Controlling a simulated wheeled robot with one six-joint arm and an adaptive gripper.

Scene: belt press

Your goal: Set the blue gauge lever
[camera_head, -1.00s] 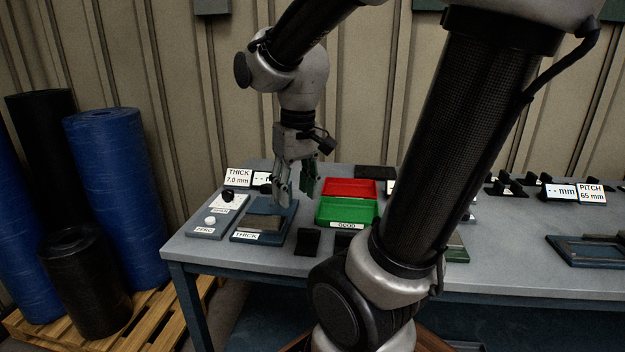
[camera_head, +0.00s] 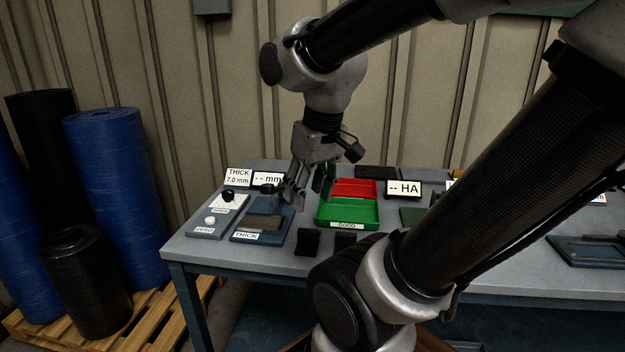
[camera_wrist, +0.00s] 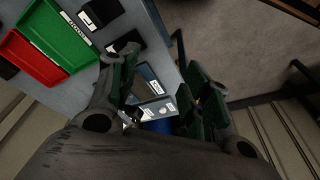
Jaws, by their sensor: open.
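The blue thickness gauge (camera_head: 278,238) stands at the left end of the table with a THICK label and a grey-brown piece on it. Left of it is a grey panel (camera_head: 203,222) with a black knob (camera_head: 228,195) by the OPEN label and a white button (camera_head: 210,220) by ZERO. I cannot clearly make out a separate blue lever; my gripper covers part of the gauge's back. My gripper (camera_head: 309,187) is open and empty, pointing down above the gauge's right rear. In the wrist view the panel (camera_wrist: 158,109) shows between my fingers (camera_wrist: 162,88).
A green GOOD tray (camera_head: 348,213) and a red tray (camera_head: 354,188) lie right of the gauge. Displays read THICK 7.0 mm (camera_head: 238,177), "-- mm" (camera_head: 268,178) and "-- HA" (camera_head: 404,189). Small black holders (camera_head: 308,242) stand at the front. Rolls (camera_head: 118,195) stand left.

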